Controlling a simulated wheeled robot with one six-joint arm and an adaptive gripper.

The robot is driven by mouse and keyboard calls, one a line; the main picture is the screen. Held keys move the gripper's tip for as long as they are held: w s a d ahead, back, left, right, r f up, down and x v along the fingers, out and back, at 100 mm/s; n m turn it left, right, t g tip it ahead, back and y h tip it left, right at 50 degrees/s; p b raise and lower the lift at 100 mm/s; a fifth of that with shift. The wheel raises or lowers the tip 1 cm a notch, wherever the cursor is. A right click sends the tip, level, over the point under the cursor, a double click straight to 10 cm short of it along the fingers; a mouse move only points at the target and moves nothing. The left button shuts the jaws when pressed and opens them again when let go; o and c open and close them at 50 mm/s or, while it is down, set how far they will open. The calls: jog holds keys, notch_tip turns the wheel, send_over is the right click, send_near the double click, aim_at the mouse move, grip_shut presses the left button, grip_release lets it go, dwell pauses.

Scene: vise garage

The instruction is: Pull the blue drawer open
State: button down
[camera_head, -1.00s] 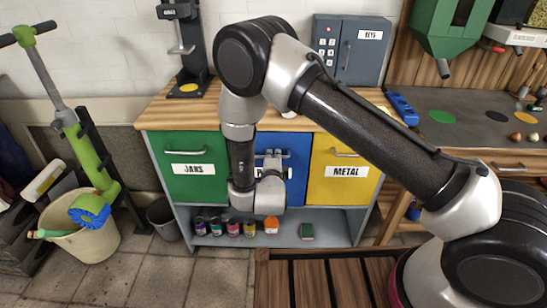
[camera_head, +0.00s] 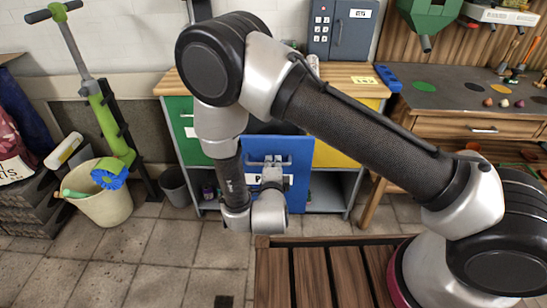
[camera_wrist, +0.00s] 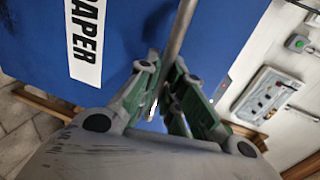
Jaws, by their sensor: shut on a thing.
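The blue drawer (camera_head: 298,165) stands out from the front of the cabinet, between the green drawer (camera_head: 187,135) and the yellow drawer (camera_head: 336,156). In the wrist view its blue front (camera_wrist: 130,30) carries a white label reading "PAPER". Its metal bar handle (camera_wrist: 183,28) runs between my fingers. My gripper (camera_wrist: 164,92) is shut on this handle. In the head view my gripper (camera_head: 270,165) is at the drawer front, and my arm hides the front's left part and some of the label.
A wooden slatted platform (camera_head: 335,275) lies in front of the cabinet at right. A grey bin (camera_head: 175,187) and a beige bucket (camera_head: 105,205) stand at left. A grey key box (camera_head: 342,28) sits on the worktop. The tiled floor before the cabinet is mostly clear.

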jog(key=shift+v, duration=0.8)
jog(key=shift+f, duration=0.15)
jog(key=c, duration=1.5)
grip_release()
